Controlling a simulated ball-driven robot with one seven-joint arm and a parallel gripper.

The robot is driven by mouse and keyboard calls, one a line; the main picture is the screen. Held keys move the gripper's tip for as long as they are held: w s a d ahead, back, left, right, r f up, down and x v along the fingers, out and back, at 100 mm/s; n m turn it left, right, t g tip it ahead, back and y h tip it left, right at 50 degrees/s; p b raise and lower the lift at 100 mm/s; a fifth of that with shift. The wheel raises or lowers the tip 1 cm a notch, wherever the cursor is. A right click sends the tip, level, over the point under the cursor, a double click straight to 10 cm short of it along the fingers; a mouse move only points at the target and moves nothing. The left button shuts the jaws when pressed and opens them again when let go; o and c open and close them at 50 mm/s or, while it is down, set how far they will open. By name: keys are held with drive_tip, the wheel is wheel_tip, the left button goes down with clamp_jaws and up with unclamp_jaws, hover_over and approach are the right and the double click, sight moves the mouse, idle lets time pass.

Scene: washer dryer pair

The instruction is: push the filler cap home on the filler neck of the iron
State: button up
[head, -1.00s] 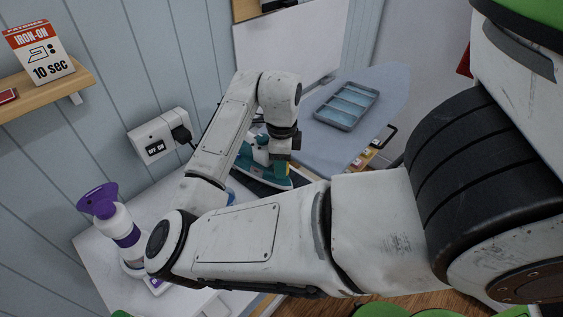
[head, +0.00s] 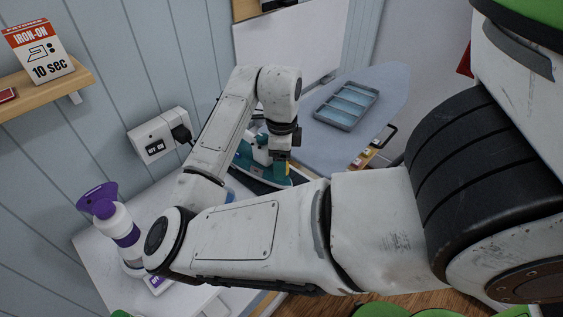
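The teal and white iron (head: 262,181) is partly visible behind my forearm, beside the near end of the ironing board. My gripper (head: 282,167) points down over the right-hand part of the iron. A small yellow patch shows at its fingers. My arm links hide much of the iron's body. I cannot make out the filler cap or the filler neck. I cannot tell whether the fingers are open or shut, or whether they touch the iron.
A blue compartment tray (head: 346,106) lies on the ironing board (head: 391,83). A purple and white bottle (head: 121,232) stands on the white worktop (head: 90,247) at left. A wall socket with a black plug (head: 160,137) and a wooden shelf (head: 45,90) are on the left wall.

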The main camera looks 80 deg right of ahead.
wheel_tip(320, 180, up, 10)
drive_tip(key=shift+f, duration=0.2)
idle(0.7)
